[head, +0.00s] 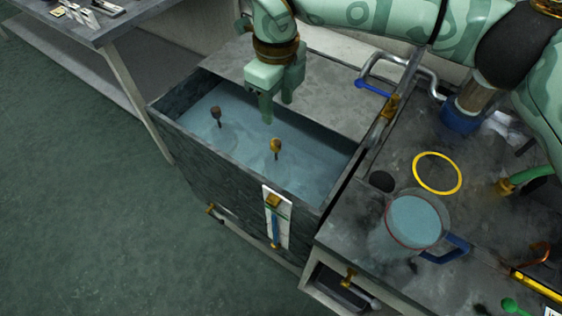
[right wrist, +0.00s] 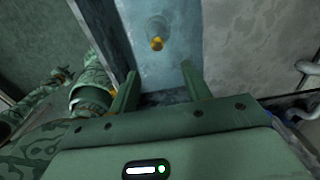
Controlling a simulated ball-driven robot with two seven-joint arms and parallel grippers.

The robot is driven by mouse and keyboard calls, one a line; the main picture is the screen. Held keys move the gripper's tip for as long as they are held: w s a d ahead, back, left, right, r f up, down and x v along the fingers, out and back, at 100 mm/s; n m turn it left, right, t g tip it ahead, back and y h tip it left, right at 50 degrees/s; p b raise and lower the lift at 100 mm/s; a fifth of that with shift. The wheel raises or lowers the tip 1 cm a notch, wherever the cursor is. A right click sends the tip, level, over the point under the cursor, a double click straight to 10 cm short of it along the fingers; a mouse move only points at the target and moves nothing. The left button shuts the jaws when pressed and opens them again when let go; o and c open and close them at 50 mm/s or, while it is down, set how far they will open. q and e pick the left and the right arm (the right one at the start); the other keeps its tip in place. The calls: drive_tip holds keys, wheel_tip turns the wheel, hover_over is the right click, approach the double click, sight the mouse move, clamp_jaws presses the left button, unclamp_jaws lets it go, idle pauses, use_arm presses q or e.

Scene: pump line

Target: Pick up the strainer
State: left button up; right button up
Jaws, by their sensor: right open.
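A water-filled tank (head: 180,148) stands below my right arm. My right gripper (head: 278,106) is open and empty above the tank, apart from the knobs. In the right wrist view its fingers (right wrist: 160,72) are spread, with the yellow knob beyond them.
Right of the tank is a grey bench with a clear jug (head: 412,222) of water with a blue handle, a yellow ring (head: 437,173) and a bent metal pipe (head: 398,58). A table (head: 75,28) stands at the upper left. The floor at left is clear.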

sight(276, 142)
wheel_tip(276, 142, down, 7)
drive_tip(key=shift+a+f+b, duration=0.1)
drive_tip(key=shift+f+b, duration=0.1)
drive_tip(key=shift+b, duration=0.85)
drive_tip(key=shift+f, duration=0.75)
drive_tip(key=shift+f+b, duration=0.3)
drive_tip(key=shift+b, duration=0.1)
wheel_tip(276, 142, down, 4)
drive_tip(key=shift+a+f+b, duration=0.1)
drive_tip(key=shift+a+b, duration=0.05)
drive_tip(key=shift+b, duration=1.1)
drive_tip(key=shift+f, duration=0.3)
use_arm(q)
drive_tip(key=shift+m+g+y, duration=0.3)
drive_tip(key=shift+m, duration=0.2)
drive_tip(key=a+f, duration=0.1)
drive_tip(key=f, duration=0.1)
drive_tip(key=a+f, duration=0.2)
drive_tip(key=shift+w, duration=0.2)
use_arm(e)
drive_tip(key=shift+r, duration=0.15)
drive_tip(key=shift+s, duration=0.1)
clamp_jaws()
